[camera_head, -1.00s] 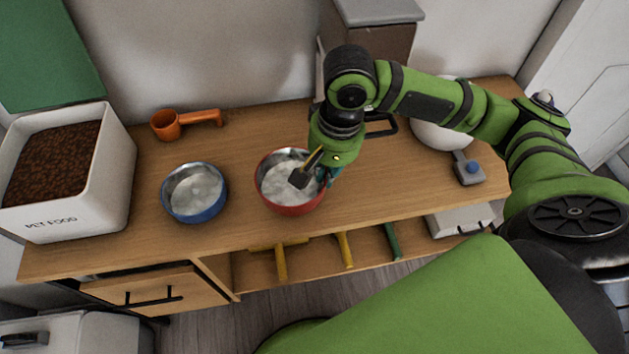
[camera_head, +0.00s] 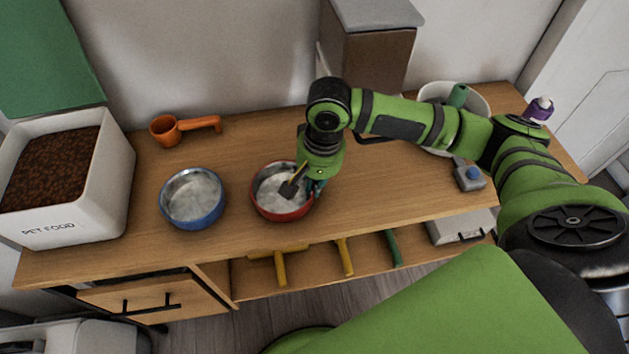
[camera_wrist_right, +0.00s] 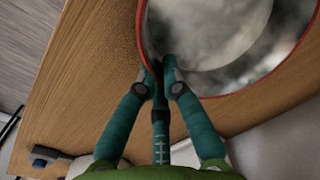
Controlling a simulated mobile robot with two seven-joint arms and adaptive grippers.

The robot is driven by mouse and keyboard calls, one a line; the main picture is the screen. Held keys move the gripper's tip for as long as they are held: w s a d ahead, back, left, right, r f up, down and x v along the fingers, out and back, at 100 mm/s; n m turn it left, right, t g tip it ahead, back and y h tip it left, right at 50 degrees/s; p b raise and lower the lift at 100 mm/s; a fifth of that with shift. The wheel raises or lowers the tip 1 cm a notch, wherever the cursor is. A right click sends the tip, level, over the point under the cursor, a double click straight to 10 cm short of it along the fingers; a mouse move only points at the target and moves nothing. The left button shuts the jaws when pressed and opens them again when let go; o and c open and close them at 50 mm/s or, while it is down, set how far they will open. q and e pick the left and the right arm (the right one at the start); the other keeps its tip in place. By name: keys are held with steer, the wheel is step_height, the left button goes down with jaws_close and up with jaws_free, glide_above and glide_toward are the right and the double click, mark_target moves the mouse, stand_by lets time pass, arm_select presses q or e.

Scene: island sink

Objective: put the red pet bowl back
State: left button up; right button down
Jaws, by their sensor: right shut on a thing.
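The red pet bowl (camera_head: 283,212), with a pale metallic inside, is on the wooden counter (camera_head: 380,195) in the head view. My right gripper (camera_head: 303,186) is at the bowl's right rim. In the right wrist view the teal fingers of my right gripper (camera_wrist_right: 163,72) are closed together on the red bowl's rim (camera_wrist_right: 232,92). The bowl looks level; whether it touches the counter is hard to tell. My left gripper is in neither view.
A blue bowl (camera_head: 193,211) stands left of the red bowl with a small gap. A white pet food bin (camera_head: 75,222) is at the far left. An orange scoop (camera_head: 166,132) lies behind. A white bowl (camera_head: 432,93) and a grey tool with a blue button (camera_head: 468,178) are at the right.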

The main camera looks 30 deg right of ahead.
steer(key=c, duration=1.4)
jaws_free()
steer(key=r, duration=0.4)
steer(key=r+p, duration=0.1)
steer(key=r, duration=0.3)
steer(key=d+r, duration=0.1)
steer(key=r, duration=0.3)
steer(key=shift+s+r, duration=0.1)
steer(key=shift+s, duration=0.2)
